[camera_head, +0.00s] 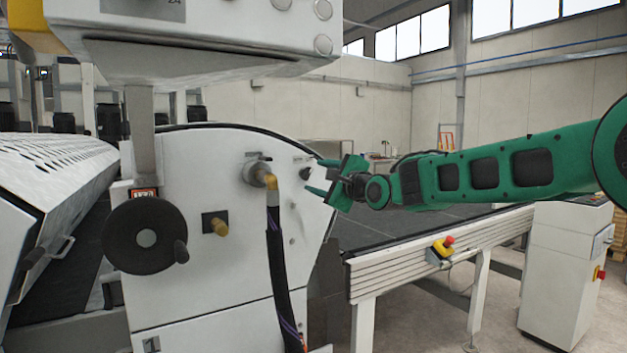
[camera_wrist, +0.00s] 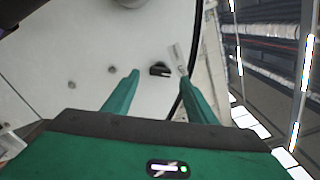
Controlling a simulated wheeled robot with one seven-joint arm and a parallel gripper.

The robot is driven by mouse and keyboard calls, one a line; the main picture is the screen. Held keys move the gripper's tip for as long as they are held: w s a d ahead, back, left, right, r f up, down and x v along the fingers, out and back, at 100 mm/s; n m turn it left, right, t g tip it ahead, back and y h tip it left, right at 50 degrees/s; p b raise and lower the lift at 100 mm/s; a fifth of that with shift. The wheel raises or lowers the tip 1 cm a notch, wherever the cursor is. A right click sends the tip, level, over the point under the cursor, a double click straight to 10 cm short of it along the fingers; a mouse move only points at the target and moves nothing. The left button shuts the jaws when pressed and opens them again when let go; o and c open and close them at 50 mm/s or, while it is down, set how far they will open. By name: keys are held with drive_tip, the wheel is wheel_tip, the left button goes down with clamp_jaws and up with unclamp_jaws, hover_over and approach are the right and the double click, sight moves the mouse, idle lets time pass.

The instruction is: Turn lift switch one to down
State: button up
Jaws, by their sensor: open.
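A small black rotary switch (camera_wrist: 159,69) sits on the white machine side panel (camera_wrist: 105,45) in the wrist view. It is probably the lift switch; no label on it is legible. My gripper (camera_wrist: 159,76) is open, with the switch between its two green fingertips as seen in the picture. Whether the fingers touch it, I cannot tell. In the head view my gripper (camera_head: 314,177) is at the right edge of the white panel (camera_head: 200,265), next to a small dark knob (camera_head: 305,173). The fingers hide part of that area.
A pipe fitting with a black hose (camera_head: 275,260) stands out left of my gripper. A black handwheel (camera_head: 146,237) is further left. A conveyor (camera_head: 440,258) with a red-and-yellow stop button (camera_head: 443,246) is below my arm. The overhead housing (camera_head: 200,55) hangs above.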

sight(309, 174)
drive_tip(key=shift+x, duration=2.45)
